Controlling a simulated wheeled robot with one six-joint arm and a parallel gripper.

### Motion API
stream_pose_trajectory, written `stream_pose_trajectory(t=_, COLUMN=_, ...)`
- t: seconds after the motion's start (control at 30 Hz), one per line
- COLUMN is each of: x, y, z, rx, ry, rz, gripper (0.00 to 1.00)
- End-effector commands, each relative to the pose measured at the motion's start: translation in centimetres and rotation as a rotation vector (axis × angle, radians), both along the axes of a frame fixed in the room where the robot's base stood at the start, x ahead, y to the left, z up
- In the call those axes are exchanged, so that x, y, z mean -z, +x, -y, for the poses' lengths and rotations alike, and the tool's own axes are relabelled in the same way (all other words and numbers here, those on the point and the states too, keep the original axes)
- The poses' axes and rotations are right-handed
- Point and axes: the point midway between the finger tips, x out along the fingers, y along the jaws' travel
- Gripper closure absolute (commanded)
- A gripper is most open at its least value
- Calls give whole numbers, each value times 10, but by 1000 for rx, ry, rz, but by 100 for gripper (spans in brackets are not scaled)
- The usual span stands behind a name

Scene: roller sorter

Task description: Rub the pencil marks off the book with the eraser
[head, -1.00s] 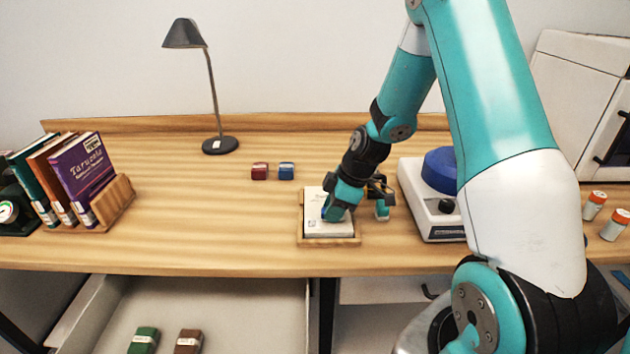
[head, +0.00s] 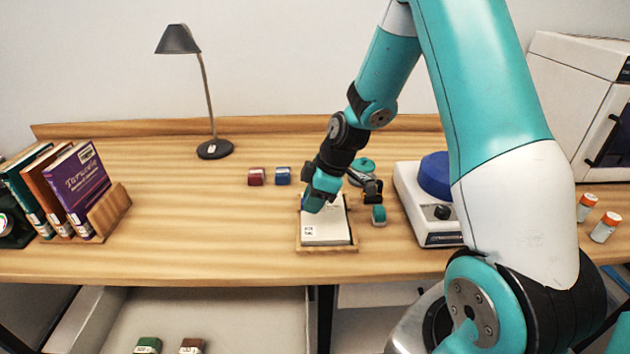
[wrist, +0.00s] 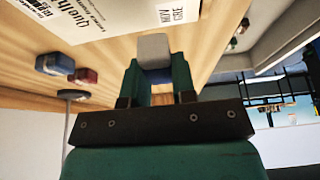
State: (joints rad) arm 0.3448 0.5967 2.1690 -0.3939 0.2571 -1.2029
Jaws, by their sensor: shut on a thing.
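The pale book (head: 325,228) lies flat in a shallow wooden tray (head: 328,250) on the desk. Its printed cover, with a title and label, also shows at the top of the wrist view (wrist: 118,20). My gripper (head: 309,207) is at the book's far left part. In the wrist view, my gripper's teal fingers (wrist: 155,80) are shut on the eraser (wrist: 153,47), a whitish block with a blue sleeve. Whether the eraser touches the cover I cannot tell. I cannot make out pencil marks; my gripper hides part of the cover.
A red block (head: 255,177) and a blue block (head: 283,176) stand behind and left of the tray. A small teal item (head: 378,215) and a white device with a blue top (head: 425,205) are to the right. A lamp (head: 214,149) and upright books (head: 75,187) are left.

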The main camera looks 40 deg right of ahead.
Motion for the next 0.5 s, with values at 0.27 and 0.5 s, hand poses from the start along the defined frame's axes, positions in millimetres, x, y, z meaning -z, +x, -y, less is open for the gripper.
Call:
stream_pose_trajectory(t=0.27, x=-27, y=2, z=-5, rx=-8, ry=0, rz=2, gripper=97)
stream_pose_trajectory(t=0.5, x=-30, y=2, z=-6, rx=-9, ry=0, rz=1, gripper=97)
